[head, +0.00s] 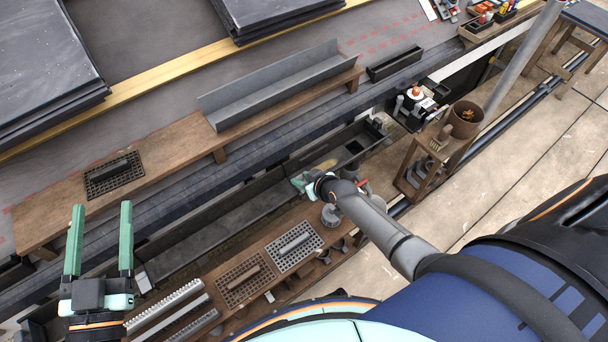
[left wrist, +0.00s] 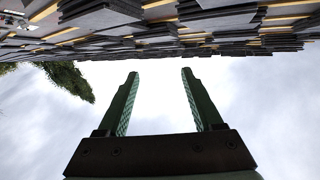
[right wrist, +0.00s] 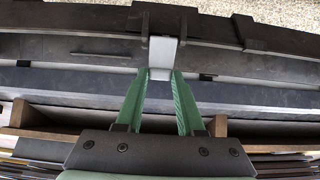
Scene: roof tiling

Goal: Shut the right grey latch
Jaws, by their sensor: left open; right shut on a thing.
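In the right wrist view a pale grey latch (right wrist: 162,52) stands across the long dark gutter (right wrist: 80,47). My right gripper (right wrist: 160,74) has its green fingertips closed on the latch's near end. In the head view the right gripper (head: 303,183) is low over the gutter (head: 225,205), and my arm and hand hide the latch there. A small pale grey piece (head: 143,280) shows at the gutter's left end; I cannot tell whether it is another latch. My left gripper (head: 100,207) is open and empty, and its fingers (left wrist: 160,73) show against the sky in the left wrist view.
A wooden bench (head: 180,150) carries a grey metal channel (head: 280,85) and a dark grate (head: 114,174). Lighter grates (head: 294,245) lie on the near shelf. A wooden stand (head: 425,165) with a pot (head: 466,118) and a grey pole (head: 520,60) are right of my right gripper.

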